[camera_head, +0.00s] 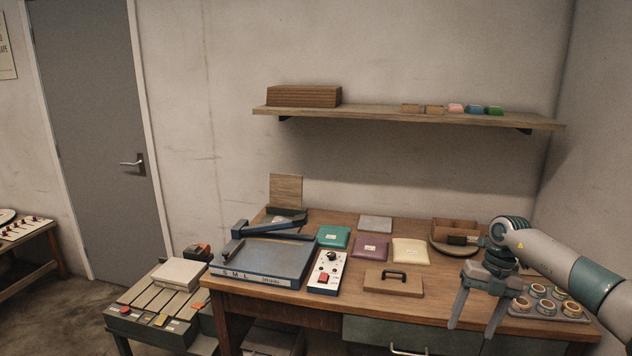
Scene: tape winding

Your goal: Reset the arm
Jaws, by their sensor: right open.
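My right gripper (474,326) hangs over the front right part of the wooden table (395,309), fingers pointing down and spread apart with nothing between them. My right arm comes in from the right edge. My left gripper is not in view. A tray of several round rolls (541,291) lies beside the right gripper, partly behind my arm. A blue-grey machine (262,262) with a dark lever arm and the letters S M L stands at the table's left. A white control box (328,272) with a red button and a black knob sits next to it.
Teal (333,237), purple (370,248) and cream (411,251) packets lie mid-table. A wooden lid with a black handle (393,282) lies in front. A round holder (454,236) stands at back right. A shelf (400,116) hangs above. A low keyed unit (157,305) stands left.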

